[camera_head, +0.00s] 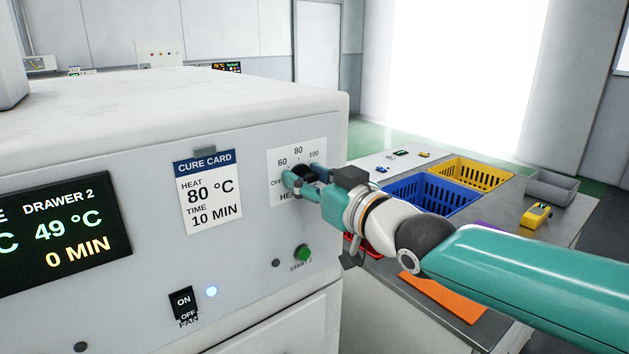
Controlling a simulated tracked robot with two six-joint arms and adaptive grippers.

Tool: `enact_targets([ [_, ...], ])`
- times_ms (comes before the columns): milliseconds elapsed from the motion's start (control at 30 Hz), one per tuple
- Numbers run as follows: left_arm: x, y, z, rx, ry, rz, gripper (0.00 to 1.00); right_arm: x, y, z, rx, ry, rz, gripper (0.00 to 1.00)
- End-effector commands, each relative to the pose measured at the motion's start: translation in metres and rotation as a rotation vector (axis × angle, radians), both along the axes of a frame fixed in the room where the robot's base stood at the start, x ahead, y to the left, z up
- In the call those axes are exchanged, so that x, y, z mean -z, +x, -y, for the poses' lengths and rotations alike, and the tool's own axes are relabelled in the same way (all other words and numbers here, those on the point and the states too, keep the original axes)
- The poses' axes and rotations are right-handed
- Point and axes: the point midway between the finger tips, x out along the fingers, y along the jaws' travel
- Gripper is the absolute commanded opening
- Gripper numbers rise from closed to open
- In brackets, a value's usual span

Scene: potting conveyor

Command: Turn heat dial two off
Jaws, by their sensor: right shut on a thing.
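Heat dial two (303,174) is a dark knob on a white scale plate (291,151) at the right end of the oven's front. The plate reads OFF, 60, 80 and 100 around the knob. My right gripper (298,183) reaches in from the right and is shut on the knob, with teal fingers on either side of it. The fingers hide much of the knob and part of the HEAT label, so I cannot tell where its pointer stands. The drawer 2 display (66,232) reads 49 °C and 0 MIN. My left gripper is not in view.
A cure card (208,190) on the panel reads 80 °C, 10 MIN. A bench at right holds blue (432,195) and yellow (470,173) baskets and a grey bin (552,187).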

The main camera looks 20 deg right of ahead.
Motion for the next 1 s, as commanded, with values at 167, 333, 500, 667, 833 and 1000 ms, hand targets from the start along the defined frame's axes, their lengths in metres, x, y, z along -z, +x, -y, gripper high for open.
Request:
enact_targets([
  [167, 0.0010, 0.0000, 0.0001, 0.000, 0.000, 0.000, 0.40, 0.0095, 0.0010, -0.0006, 0.000, -0.016, -0.020, 0.09],
  [333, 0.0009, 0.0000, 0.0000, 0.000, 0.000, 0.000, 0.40, 0.0095, 0.0012, -0.0008, -0.001, -0.015, -0.020, 0.09],
  [500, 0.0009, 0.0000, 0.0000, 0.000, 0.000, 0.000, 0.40, 0.0083, 0.0011, -0.0006, 0.000, -0.014, -0.017, 0.62],
  [667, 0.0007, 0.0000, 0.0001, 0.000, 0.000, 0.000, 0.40, 0.0055, 0.0007, -0.0007, -0.001, -0.012, -0.012, 0.69],
  [833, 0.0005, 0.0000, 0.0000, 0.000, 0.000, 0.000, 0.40, 0.0038, 0.0003, -0.0007, -0.001, -0.009, -0.008, 0.69],
  [1000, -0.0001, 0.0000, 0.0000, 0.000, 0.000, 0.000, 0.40, 0.0024, -0.0075, 0.0028, 0.000, -0.009, -0.005, 0.69],
])
